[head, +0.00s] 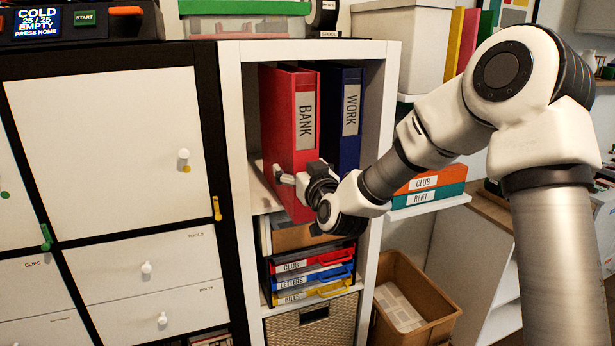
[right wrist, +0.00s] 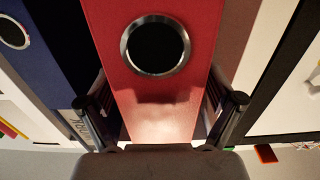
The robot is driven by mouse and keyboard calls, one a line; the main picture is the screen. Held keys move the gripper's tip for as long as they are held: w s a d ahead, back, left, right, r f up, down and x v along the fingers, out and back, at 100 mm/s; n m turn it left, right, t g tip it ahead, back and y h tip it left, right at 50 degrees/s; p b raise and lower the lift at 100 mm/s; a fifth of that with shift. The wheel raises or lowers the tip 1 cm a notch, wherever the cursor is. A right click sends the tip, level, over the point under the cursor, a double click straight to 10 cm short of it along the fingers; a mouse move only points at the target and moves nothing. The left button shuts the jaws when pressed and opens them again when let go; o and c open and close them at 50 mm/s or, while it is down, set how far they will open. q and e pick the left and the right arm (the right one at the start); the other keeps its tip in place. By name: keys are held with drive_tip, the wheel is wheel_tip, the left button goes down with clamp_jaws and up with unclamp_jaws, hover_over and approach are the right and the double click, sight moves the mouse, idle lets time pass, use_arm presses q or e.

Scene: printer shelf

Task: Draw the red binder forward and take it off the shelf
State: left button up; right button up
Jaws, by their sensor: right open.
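The red binder (head: 295,110), labelled BANK, stands upright on the shelf, left of the blue binder (head: 346,110), labelled WORK. My right gripper (head: 291,176) is at the lower part of the red binder's spine. In the right wrist view the open fingers of the right gripper (right wrist: 158,88) are on either side of the red binder (right wrist: 160,100), below its round ringed hole in the picture. Whether the fingers touch its sides cannot be told. The gripper hides part of the lower spine. My left gripper is not in view.
The white shelf unit (head: 392,60) frames the binders closely. Coloured trays (head: 312,276) and a woven basket (head: 312,322) are below. A cardboard box (head: 440,305) stands at right. Orange and teal boxes (head: 432,186) sit on a side shelf.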

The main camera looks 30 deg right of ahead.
drive_tip(key=v, duration=1.1)
drive_tip(key=shift+s, duration=0.1)
